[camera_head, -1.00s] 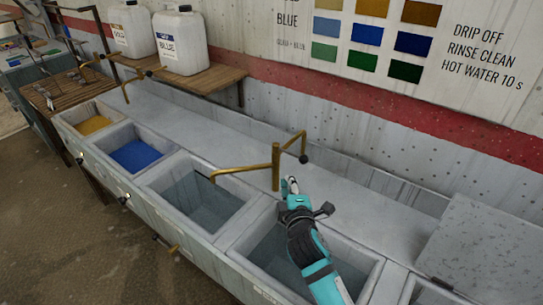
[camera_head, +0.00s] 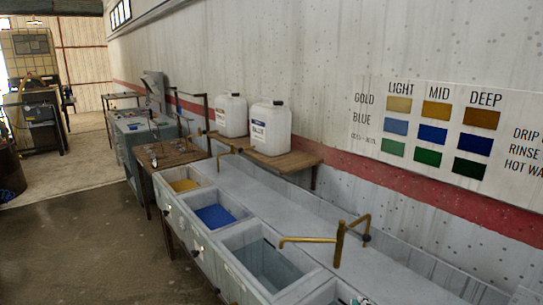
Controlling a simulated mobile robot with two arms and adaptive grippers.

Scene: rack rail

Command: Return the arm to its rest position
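Only a small pale and teal tip of what looks like my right gripper (camera_head: 362,301) shows at the bottom edge of the head view. It is over the near basin, below the brass tap (camera_head: 340,244). The rest of that arm is out of view, and I cannot see its fingers well enough to tell open from shut. My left gripper is not in view.
A long grey sink trough (camera_head: 262,205) runs along the wall, with a gold-filled basin (camera_head: 184,185), a blue-filled basin (camera_head: 214,216) and an empty-looking basin (camera_head: 262,266). Two white jugs (camera_head: 270,128) stand on a wooden shelf (camera_head: 290,162). Open floor (camera_head: 85,250) lies at left.

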